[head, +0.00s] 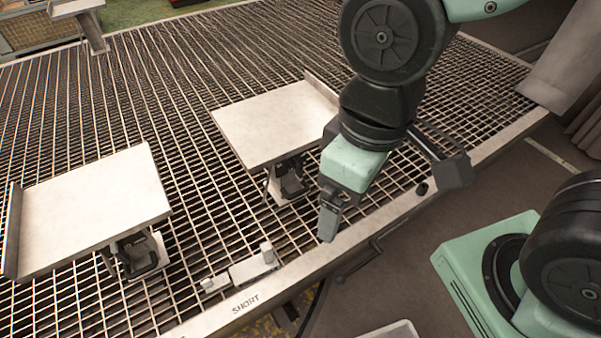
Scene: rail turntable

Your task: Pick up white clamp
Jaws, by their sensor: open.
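A pale, whitish clamp-like piece (252,270) lies on the near edge of the metal grating, just above the word SHORT on the rim. It has a low body, a short upright knob at its right end and a small part at its left end. I take it for the white clamp. My gripper (328,226) points down above the grating's near edge, to the right of and above this piece in the head view. It is apart from the piece and appears empty. The gripper is seen side-on, so the gap between its fingers is hidden.
Two pale plates, one at left (90,205) and one at centre (270,125), stand on brackets above the grating (190,200). Dark fittings show beneath them. A dark handle-like bar (440,160) lies right of my gripper. A pale bin (392,331) shows at the bottom.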

